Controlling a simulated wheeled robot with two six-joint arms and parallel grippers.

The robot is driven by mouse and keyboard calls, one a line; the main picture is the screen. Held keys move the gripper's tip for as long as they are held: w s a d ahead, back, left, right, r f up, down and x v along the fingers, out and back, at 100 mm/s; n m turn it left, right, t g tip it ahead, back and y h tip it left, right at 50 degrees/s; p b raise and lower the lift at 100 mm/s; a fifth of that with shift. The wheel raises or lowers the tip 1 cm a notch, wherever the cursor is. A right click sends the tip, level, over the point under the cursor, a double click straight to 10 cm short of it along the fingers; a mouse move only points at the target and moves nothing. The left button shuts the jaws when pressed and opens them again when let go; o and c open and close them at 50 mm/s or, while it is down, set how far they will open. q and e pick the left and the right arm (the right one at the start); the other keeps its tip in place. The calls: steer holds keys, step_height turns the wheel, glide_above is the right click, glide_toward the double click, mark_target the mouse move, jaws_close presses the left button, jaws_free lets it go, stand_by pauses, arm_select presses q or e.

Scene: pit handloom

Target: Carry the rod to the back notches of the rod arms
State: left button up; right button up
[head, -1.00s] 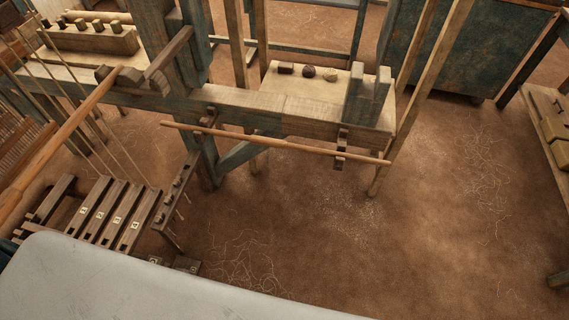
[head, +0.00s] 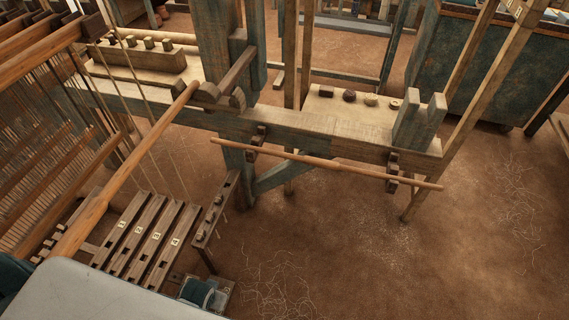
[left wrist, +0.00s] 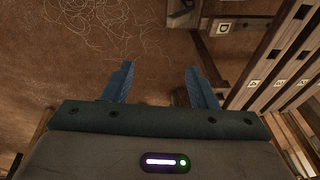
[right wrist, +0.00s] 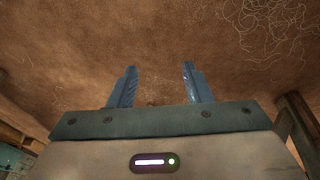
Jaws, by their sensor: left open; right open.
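The long thin wooden rod (head: 325,163) lies across two short dark notched rod arms on the front of the loom's side beam. The left rod arm (head: 257,140) is near the rod's left end, and the right rod arm (head: 392,172) is nearer its right end. Which notches hold the rod is too small to tell. My left gripper (left wrist: 158,78) is open and empty above the floor near the treadles. My right gripper (right wrist: 159,75) is open and empty above bare floor. Neither gripper's fingers show in the head view, and neither wrist view shows the rod clearly.
Numbered treadles (head: 150,240) and a thicker slanted wooden bar (head: 130,165) are at the left. The pale bench (head: 345,112) behind the beam holds several small pieces. A slanted post (head: 455,120) stands just right of the rod's end. Floor (head: 400,265) in front is open.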

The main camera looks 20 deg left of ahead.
arm_select(q)
steer(key=w+d+r+m, duration=0.15)
steer(key=w+r, duration=0.25)
steer(key=r, duration=1)
arm_select(e)
steer(key=w+a+r+m, duration=0.15)
steer(key=w+r, duration=0.25)
steer(key=r, duration=1)
arm_select(q)
steer(key=m+h, duration=0.1)
steer(key=m, duration=1.5)
glide_toward(308, 158)
arm_select(e)
steer(key=m+y, duration=0.6)
steer(key=m, duration=1)
glide_toward(353, 168)
steer(key=r, duration=0.1)
arm_select(q)
steer(key=shift+s+r+b, duration=0.3)
steer(key=shift+s+r, duration=0.1)
steer(key=shift+r, duration=0.15)
arm_select(e)
steer(key=shift+s+d+r+m, duration=0.15)
steer(key=shift+s+r+m, duration=0.1)
steer(key=shift+s+r, duration=0.1)
arm_select(q)
steer(key=shift+f, duration=0.1)
arm_select(e)
steer(key=shift+f, duration=0.15)
